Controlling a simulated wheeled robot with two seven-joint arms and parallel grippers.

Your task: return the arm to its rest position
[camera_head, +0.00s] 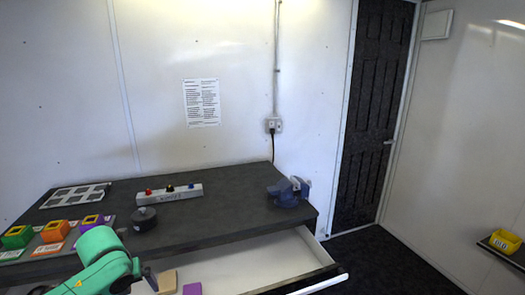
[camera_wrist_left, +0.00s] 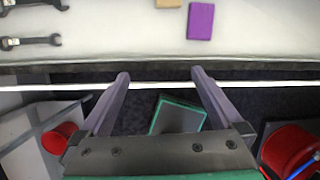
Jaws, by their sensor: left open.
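My left arm (camera_head: 100,262) comes in at the lower left of the head view, green, in front of the bench and over the open drawer. In the left wrist view my left gripper (camera_wrist_left: 160,78) is open. Its two fingers stand apart with nothing between them. Beyond the fingertips lies the drawer's front edge (camera_wrist_left: 160,86), with a purple block (camera_wrist_left: 201,21) and part of a tan block (camera_wrist_left: 168,3) inside the drawer. My right gripper is in neither view.
The drawer (camera_head: 250,262) is pulled out below the dark bench (camera_head: 225,208). On the bench stand a blue vise (camera_head: 288,191), a button box (camera_head: 170,194), a black round part (camera_head: 144,219) and coloured blocks (camera_head: 55,231). Wrenches (camera_wrist_left: 32,42) lie in the drawer. Red containers (camera_wrist_left: 290,148) are below.

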